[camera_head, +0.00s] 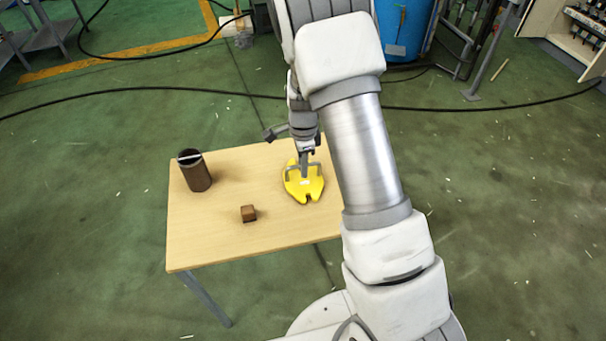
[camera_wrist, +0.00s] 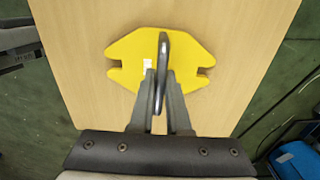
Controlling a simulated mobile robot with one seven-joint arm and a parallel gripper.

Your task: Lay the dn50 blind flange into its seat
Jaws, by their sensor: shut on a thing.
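My gripper (camera_head: 304,163) points down over the table and is shut on a thin dark grey arched piece. In the wrist view my gripper (camera_wrist: 160,77) has its fingers on both sides of this grey arched piece (camera_wrist: 162,52), seen edge-on. It looks like a handle standing over a flat yellow body (camera_wrist: 190,47) with notched ends and a small white label. The yellow body also shows in the head view (camera_head: 304,190). I cannot tell whether it touches the tabletop. I cannot clearly make out the dn50 blind flange or its seat.
The wooden table (camera_head: 200,240) carries a dark upright cylinder (camera_head: 196,175) with a light bar across its top, at left. A small brown block (camera_head: 248,213) lies between it and the yellow body. The table is otherwise clear. A blue drum (camera_head: 403,30) stands behind.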

